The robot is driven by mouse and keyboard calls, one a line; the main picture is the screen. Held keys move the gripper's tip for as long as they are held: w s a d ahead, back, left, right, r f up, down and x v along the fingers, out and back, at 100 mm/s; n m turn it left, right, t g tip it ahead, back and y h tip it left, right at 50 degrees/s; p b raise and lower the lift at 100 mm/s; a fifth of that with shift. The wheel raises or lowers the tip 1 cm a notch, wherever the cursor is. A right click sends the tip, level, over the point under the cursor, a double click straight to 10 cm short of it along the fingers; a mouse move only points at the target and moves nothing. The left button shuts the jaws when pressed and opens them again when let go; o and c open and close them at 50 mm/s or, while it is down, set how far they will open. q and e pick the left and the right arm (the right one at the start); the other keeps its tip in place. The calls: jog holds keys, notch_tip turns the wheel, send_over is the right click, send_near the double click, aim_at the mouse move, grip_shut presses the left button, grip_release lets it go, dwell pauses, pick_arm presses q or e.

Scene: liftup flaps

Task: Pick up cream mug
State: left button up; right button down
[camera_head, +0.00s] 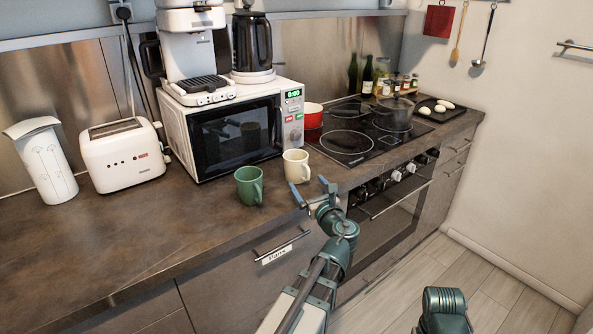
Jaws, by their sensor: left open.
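The cream mug (296,167) stands upright on the dark countertop near its front edge, just in front of the microwave. Its handle is hard to make out. My left gripper (308,184) is open and empty, with its two blue-green fingers spread just in front of and slightly right of the mug. I see no clear contact with the mug. My right gripper is not in view; only a dark teal part of my right arm shows at the bottom right.
A green mug (249,186) stands close to the left of the cream mug. The microwave (235,125) is behind, with a red pot (313,116) and the cooktop (346,142) to the right. The countertop (130,225) is clear at the front left.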

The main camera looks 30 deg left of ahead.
aim_at(300, 172)
pick_arm(q)
jog(key=shift+x, duration=1.55)
jog(key=shift+w+a, duration=0.1)
jog(key=x, duration=0.5)
jog(key=shift+r, duration=0.1)
jog(key=shift+c, duration=0.3)
jog(key=c, duration=1.3)
jog(key=shift+r, duration=0.1)
